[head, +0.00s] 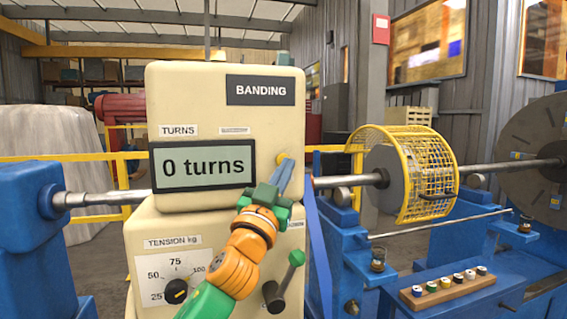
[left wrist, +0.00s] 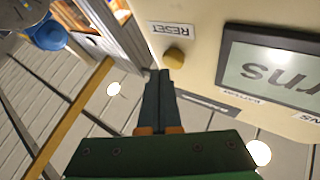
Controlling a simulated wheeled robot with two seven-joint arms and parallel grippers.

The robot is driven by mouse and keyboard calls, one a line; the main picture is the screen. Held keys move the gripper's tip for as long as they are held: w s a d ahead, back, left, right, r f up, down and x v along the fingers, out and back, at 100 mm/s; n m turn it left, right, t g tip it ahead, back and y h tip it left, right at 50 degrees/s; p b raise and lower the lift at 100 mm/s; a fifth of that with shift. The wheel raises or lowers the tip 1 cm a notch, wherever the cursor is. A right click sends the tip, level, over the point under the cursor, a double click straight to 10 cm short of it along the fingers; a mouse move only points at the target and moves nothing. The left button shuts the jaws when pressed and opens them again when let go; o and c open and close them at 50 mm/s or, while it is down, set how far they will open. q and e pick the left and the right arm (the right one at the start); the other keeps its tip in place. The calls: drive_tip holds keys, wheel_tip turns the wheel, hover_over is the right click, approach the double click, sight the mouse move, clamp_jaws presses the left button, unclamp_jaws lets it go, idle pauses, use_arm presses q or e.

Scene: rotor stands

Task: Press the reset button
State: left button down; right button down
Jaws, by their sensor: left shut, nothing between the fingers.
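The yellow reset button (head: 281,157) is on the front of the cream banding cabinet (head: 190,100), right of the display (head: 203,166) that reads "0 turns". In the left wrist view the button (left wrist: 174,57) shows beside an upside-down RESET label (left wrist: 172,29). My left gripper (head: 287,164) is shut and empty, its tips right at the button in the head view. In the left wrist view the shut fingertips (left wrist: 159,74) appear just short of the button and a little to its left; I cannot tell whether they touch. My right gripper is not in view.
Below the display are a tension dial (head: 176,290) and a lever with a green knob (head: 296,258), close to my left forearm. A yellow mesh guard (head: 430,175) and blue machine frames stand to the right. A wooden rack (head: 446,290) holds several small spools.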

use_arm(q)
drive_tip(key=shift+s+y, duration=0.15)
drive_tip(key=shift+y, duration=0.15)
drive_tip(key=s, duration=0.1)
drive_tip(key=s+d+b, duration=0.1)
drive_tip(key=s, duration=0.2)
drive_tip(key=shift+s+d, duration=0.3)
drive_tip(key=shift+s, duration=0.05)
idle(0.5)
